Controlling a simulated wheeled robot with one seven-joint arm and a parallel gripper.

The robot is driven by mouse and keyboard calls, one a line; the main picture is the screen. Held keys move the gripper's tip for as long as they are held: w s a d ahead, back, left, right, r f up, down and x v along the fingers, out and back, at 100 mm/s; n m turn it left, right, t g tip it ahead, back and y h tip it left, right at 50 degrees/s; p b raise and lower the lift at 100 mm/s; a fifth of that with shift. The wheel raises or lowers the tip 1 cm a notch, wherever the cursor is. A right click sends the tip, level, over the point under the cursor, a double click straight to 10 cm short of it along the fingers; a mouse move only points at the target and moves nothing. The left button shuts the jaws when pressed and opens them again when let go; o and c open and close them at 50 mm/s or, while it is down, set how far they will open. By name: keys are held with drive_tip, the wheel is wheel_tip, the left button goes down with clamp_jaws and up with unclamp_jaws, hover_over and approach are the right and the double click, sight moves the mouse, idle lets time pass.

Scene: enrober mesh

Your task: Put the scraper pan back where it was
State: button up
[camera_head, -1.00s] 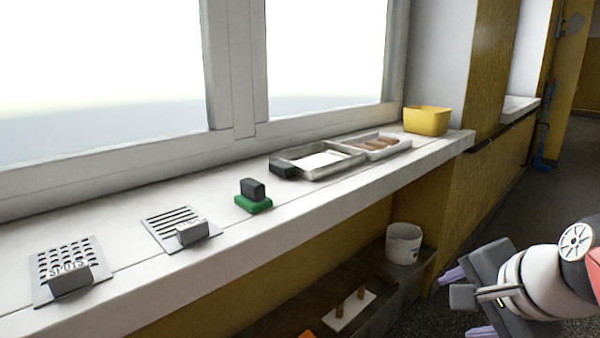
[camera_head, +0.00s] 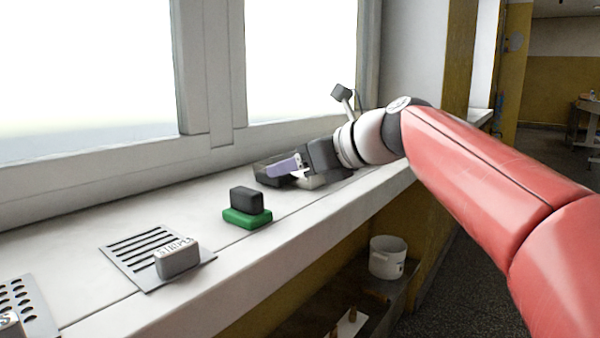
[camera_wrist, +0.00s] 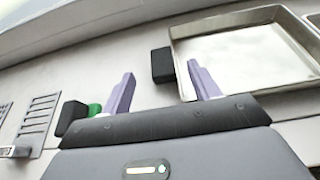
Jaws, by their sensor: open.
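The scraper pan (camera_wrist: 240,50) is a shallow rectangular metal tray with a black block handle (camera_wrist: 162,65) on its left side. It lies on the white window sill. In the head view only a bit of the pan (camera_head: 268,168) shows, as my gripper and arm hide most of it. My gripper (camera_head: 288,166) is open and empty over the sill at the pan's handle end. In the wrist view the handle appears between the two lilac fingers of my gripper (camera_wrist: 163,82), slightly beyond them. I cannot tell how high the fingers are above it.
A green block with a black grip (camera_head: 247,207) stands on the sill left of the pan. A slotted plate marked STRIPES (camera_head: 150,262) and a perforated plate (camera_head: 22,308) lie further left. A second tray's edge (camera_wrist: 312,22) adjoins the pan. A white bucket (camera_head: 387,258) stands below.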

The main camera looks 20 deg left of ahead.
drive_tip(key=x, duration=0.5)
drive_tip(key=shift+w+d+b, duration=0.15)
drive_tip(key=shift+b, duration=0.15)
drive_tip(key=shift+r, duration=0.1)
clamp_jaws()
